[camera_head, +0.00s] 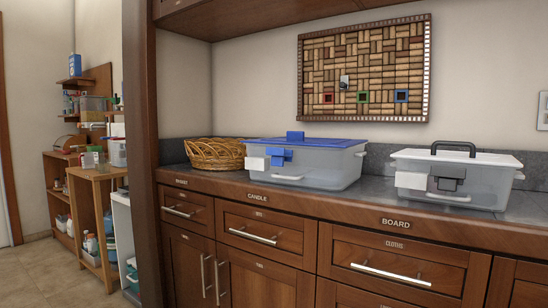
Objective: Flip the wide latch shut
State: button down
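A clear plastic box with a blue lid (325,143) stands on the counter. A blue latch piece (281,155) is on its front, beside a white plate (257,163). To the right stands a clear box with a white lid (425,154) and a dark top handle (453,148). A dark latch piece (450,178) is on its front, beside another white plate (411,181). I cannot tell which latch is the wide one, or whether either is fully shut. My gripper is not in view.
A wicker basket (213,155) sits left of the blue-lidded box. Bare counter (376,181) lies between the boxes. Wooden drawers with bar handles (391,274) are below. A cork board (364,70) hangs above. A wooden post (141,150) and crowded shelves (98,173) are left.

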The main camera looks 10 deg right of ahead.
aim_at(279, 155)
jog(key=u, duration=0.05)
jog(key=k, duration=0.5)
jog(key=z, duration=0.8)
jog(key=i, duration=0.75)
jog(key=u, duration=2.75)
